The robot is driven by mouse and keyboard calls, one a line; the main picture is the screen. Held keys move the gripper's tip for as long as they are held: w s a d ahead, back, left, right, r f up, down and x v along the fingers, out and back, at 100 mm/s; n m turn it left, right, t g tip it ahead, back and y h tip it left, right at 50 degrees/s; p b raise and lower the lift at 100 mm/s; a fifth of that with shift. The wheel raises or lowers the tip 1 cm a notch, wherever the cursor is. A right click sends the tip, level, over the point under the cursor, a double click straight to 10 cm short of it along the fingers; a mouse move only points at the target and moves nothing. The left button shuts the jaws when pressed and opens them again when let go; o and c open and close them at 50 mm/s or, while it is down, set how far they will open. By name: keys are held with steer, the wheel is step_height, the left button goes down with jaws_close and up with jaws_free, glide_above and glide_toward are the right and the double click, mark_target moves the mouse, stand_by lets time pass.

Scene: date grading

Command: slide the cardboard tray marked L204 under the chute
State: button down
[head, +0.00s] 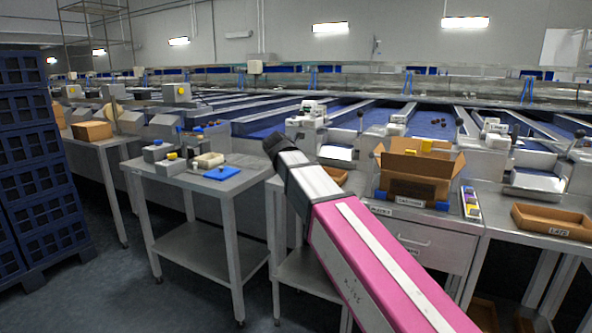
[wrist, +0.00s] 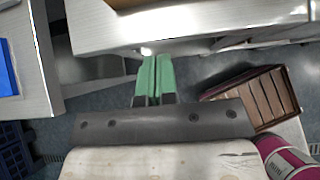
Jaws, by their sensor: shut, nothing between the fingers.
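A shallow open cardboard tray (head: 553,222) lies on the steel bench at the right in the head view. The label on its front is too small to read surely. A metal chute (head: 537,181) slopes down behind and to the left of it. Another low brown tray shows partly behind my arm (head: 338,175), close to a second chute (head: 337,153); its label is hidden. My gripper (wrist: 154,80) shows in the wrist view, its green fingers shut and empty, near a steel table edge. In the head view I cannot make out the gripper.
An open carton (head: 408,188) stands on the bench at centre right, beside a strip of coloured items (head: 471,202). A steel cart (head: 200,178) holds a blue pad (head: 221,173). Blue crates (head: 35,150) are stacked at left. A slatted brown box (wrist: 258,100) shows low in the wrist view.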

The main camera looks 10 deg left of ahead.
steer(key=x, duration=0.5)
steer(key=w+r+x, duration=0.1)
steer(key=x, duration=0.2)
steer(key=shift+w+d+f, duration=0.1)
steer(key=shift+w+d, duration=0.55)
steer(key=shift+w, duration=0.4)
steer(key=w+d, duration=0.1)
steer(key=w, duration=0.3)
steer(key=w+d, duration=0.2)
steer(key=w, duration=0.2)
steer(key=w+d, duration=0.1)
steer(key=w, duration=0.3)
steer(key=shift+w+d, duration=0.3)
steer(key=shift+w, duration=0.05)
steer(key=shift+s, duration=0.1)
